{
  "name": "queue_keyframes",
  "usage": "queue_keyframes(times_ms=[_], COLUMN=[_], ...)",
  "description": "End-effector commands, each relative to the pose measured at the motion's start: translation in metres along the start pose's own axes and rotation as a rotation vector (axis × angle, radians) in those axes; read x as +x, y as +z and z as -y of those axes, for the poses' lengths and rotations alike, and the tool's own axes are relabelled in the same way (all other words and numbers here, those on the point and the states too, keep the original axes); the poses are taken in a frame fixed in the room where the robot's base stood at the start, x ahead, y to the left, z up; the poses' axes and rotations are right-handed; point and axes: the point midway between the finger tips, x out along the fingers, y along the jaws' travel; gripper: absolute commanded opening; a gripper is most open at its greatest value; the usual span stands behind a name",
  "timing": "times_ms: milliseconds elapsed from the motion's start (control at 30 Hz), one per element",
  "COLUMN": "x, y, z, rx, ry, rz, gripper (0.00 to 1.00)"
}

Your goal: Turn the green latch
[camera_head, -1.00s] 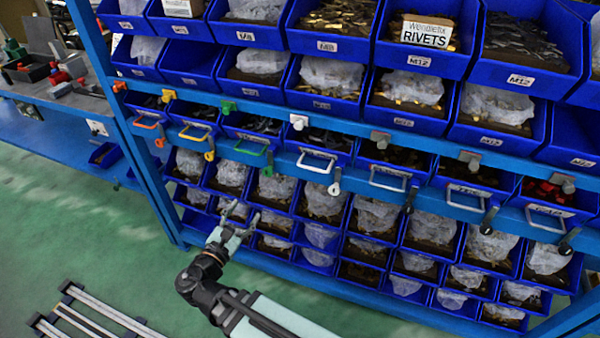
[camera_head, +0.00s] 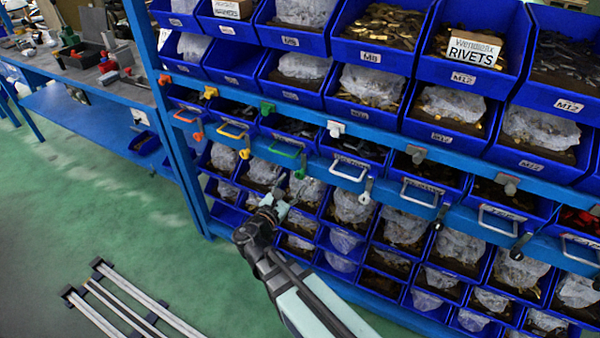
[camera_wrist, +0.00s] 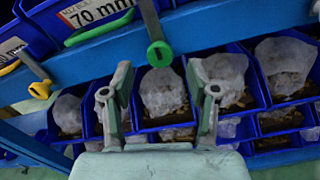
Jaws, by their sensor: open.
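The green latch (camera_head: 300,169) hangs at the lower right of the drawer with the green handle (camera_head: 286,149). In the wrist view the latch (camera_wrist: 159,52) shows a round green end on a dark stem, hanging nearly straight down. The green handle (camera_wrist: 100,29) is to its left there. My gripper (camera_head: 285,196) is open and empty, just below the latch in the head view. In the wrist view the latch end lies between and slightly above the fingertips of my gripper (camera_wrist: 160,72). I see no contact with it.
An orange latch (camera_head: 196,131) and a yellow latch (camera_head: 244,153) hang to the left, a white latch (camera_head: 366,191) to the right. A green clip (camera_head: 267,108) sits on the rail above. Blue bins fill the rack above and below.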

Motion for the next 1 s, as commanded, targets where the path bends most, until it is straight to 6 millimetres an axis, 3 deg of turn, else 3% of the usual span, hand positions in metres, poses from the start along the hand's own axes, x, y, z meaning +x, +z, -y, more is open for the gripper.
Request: queue_keyframes(times_ms=[100, 300, 767, 933, 1000], x=[0.023, 0.048, 0.058, 0.058, 0.058], y=[0.001, 0.000, 0.000, 0.000, 0.000], z=[-0.001, -0.001, 0.000, 0.000, 0.000], rx=[-0.001, 0.000, 0.001, 0.001, 0.001], ry=[-0.003, -0.002, 0.000, 0.000, 0.000], rz=[0.001, 0.001, 0.000, 0.000, 0.000], gripper=[0.59, 0.59, 0.59, 0.03, 0.00])
